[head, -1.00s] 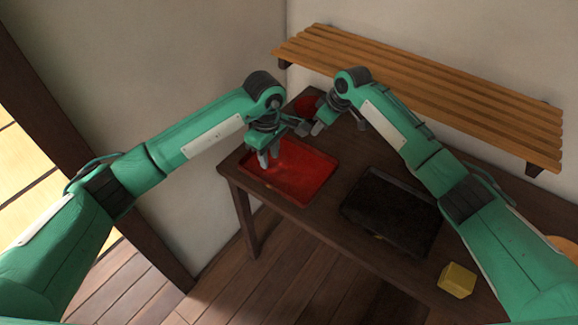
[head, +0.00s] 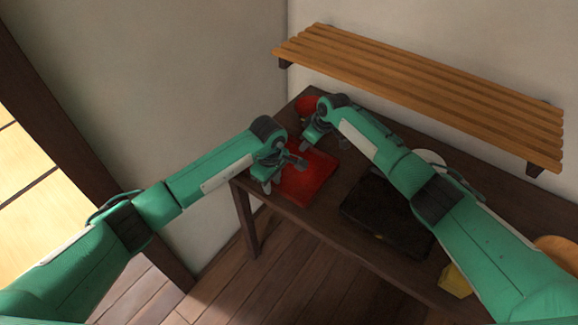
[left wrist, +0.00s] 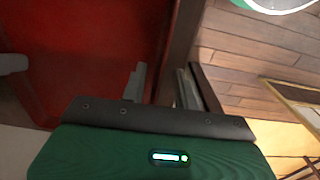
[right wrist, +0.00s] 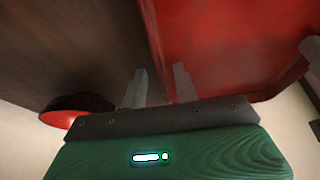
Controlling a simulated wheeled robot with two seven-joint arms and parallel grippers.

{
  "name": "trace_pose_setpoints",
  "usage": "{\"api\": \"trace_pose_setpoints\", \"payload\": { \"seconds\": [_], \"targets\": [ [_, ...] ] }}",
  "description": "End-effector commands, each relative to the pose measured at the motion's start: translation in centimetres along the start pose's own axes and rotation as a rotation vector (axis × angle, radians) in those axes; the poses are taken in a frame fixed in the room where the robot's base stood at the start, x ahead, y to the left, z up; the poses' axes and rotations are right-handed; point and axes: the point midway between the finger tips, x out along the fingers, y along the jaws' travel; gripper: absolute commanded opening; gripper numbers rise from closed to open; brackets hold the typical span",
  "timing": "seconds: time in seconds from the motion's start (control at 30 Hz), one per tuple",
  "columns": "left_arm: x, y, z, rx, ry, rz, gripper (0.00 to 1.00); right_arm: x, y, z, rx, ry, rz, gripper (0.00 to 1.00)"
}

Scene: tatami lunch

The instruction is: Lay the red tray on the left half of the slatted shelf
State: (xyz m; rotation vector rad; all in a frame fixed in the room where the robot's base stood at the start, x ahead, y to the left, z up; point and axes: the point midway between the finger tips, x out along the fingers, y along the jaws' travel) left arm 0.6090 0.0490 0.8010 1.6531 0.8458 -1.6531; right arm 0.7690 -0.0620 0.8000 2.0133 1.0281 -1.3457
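The red tray (head: 313,183) lies on the dark table, its left part hidden by my left gripper. My left gripper (head: 268,184) is at its left side. In the left wrist view its fingers (left wrist: 162,86) stand apart, one on each side of the tray's edge. My right gripper (head: 305,145) is at the tray's back side. In the right wrist view its fingers (right wrist: 162,84) also stand apart, with the tray's edge between them. I see no clear contact with the rim. The slatted wooden shelf (head: 420,88) on the wall is bare.
A black tray (head: 375,218) lies right of the red tray. A red bowl (head: 306,103) stands behind my right gripper. A yellow block (head: 453,282), a pale round dish (head: 431,156) and an orange round thing (head: 555,246) are partly hidden by my right arm or cut off.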

Motion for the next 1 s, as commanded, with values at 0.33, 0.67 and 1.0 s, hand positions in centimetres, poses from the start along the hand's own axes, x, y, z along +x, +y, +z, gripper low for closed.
{"api": "trace_pose_setpoints", "payload": {
  "seconds": [0.33,0.67,1.0],
  "targets": [
    [0.0,0.0,0.0,0.000,0.000,0.000,0.00,0.0,0.0,0.0,0.000,0.000,0.000,0.00],
    [-0.2,0.0,0.0,0.000,0.000,0.000,0.00,-0.1,0.0,0.0,0.000,0.000,0.000,0.00],
    [-2.2,0.0,0.0,0.000,0.000,0.000,0.00,-2.0,0.0,-0.8,0.000,0.000,0.000,0.00]
  ]
}}
